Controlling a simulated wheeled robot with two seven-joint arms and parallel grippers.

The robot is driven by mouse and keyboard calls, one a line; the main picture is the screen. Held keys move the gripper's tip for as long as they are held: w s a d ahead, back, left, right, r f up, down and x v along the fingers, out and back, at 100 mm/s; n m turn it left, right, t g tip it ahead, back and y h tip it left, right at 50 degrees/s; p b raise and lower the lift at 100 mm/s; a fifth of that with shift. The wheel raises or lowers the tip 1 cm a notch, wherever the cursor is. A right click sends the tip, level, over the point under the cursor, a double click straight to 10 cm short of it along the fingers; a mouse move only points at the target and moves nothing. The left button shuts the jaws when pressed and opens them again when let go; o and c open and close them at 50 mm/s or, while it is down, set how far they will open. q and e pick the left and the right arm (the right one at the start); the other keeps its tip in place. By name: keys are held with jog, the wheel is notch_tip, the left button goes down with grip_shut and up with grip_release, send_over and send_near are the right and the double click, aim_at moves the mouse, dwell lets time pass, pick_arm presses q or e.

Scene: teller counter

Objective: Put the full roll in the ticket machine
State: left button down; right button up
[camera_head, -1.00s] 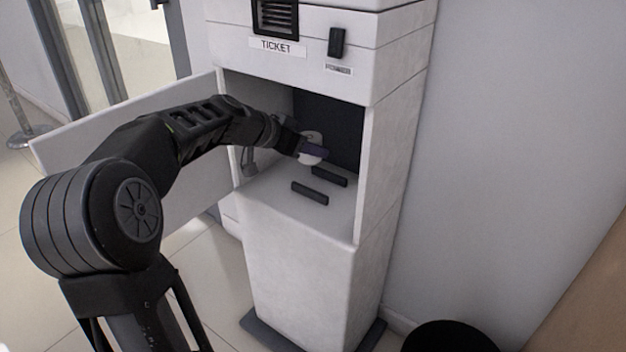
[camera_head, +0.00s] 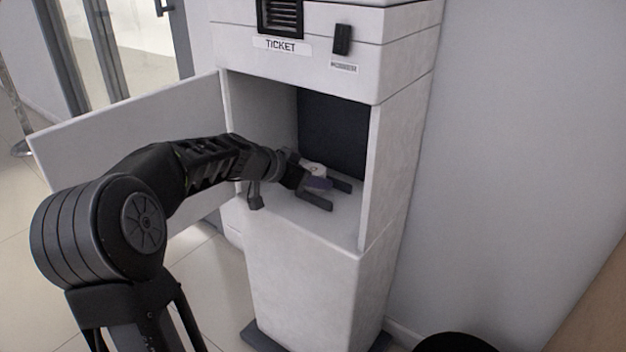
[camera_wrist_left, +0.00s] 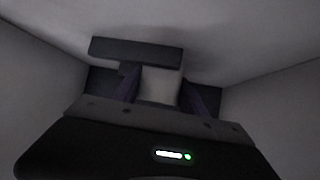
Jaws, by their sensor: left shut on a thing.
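The ticket machine (camera_head: 305,262) is a white cabinet with its compartment open and its door (camera_head: 130,135) swung out to the left. My left gripper (camera_head: 314,178) reaches inside and is shut on a white roll (camera_head: 316,169). The roll also shows between the fingers in the left wrist view (camera_wrist_left: 160,86). The roll is low, at two dark rails on the compartment floor, the front rail (camera_head: 314,201) and the back rail (camera_head: 341,185). I cannot tell whether it touches them. My right gripper is not in view.
The compartment's side walls stand close around my left gripper. A black round bin (camera_head: 458,343) is on the floor at the lower right, beside the plain wall. A glass door (camera_head: 135,40) is at the back left.

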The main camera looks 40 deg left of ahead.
pick_arm(q)
jog(key=c, duration=0.6)
grip_release()
jog(key=shift+c, duration=0.2)
jog(key=shift+s+r, duration=0.15)
jog(key=shift+r, duration=0.05)
jog(key=p+v, duration=0.2)
jog(key=v, duration=0.9)
jog(key=shift+s+r, duration=0.15)
jog(key=shift+s, duration=0.05)
